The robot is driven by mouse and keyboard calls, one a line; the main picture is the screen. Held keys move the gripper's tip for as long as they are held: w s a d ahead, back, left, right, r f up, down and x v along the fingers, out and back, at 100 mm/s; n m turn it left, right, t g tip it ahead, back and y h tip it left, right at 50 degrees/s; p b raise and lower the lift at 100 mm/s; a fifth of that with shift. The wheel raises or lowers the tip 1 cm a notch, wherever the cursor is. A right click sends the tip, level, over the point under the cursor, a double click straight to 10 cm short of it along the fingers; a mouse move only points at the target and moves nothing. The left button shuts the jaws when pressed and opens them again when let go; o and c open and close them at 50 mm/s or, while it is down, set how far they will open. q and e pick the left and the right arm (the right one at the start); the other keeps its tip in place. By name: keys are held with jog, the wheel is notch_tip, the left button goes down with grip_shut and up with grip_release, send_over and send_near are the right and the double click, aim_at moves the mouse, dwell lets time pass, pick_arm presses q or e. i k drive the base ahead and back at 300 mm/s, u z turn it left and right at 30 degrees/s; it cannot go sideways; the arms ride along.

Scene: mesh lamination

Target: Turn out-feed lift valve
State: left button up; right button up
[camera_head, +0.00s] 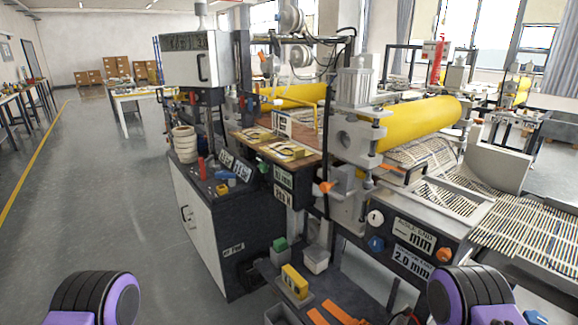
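The laminating machine stands in front of me with yellow rollers (420,122). Its front panel carries a white knob (375,218), a blue knob (376,243) and an orange knob (443,255), beside labels ending in "mm". An orange handle (326,188) sits on the machine's face, left of these knobs. I cannot tell which of these is the out-feed lift valve. Purple and black parts of my arms show at the bottom left and bottom right corners, apart from the machine. Neither of my grippers shows.
A control cabinet (205,225) stands left of the panel, with rolls of tape (184,143) on top. A low shelf with a yellow block (294,281) and orange strips (336,313) juts out below. Slatted mesh (520,225) lies at the right. The left floor is clear.

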aim_at(231, 177)
jog(key=u, duration=0.8)
jog(key=k, duration=1.05)
jog(key=u, duration=1.05)
jog(key=i, duration=2)
jog(key=z, duration=1.75)
jog(key=i, duration=0.85)
jog(key=z, duration=1)
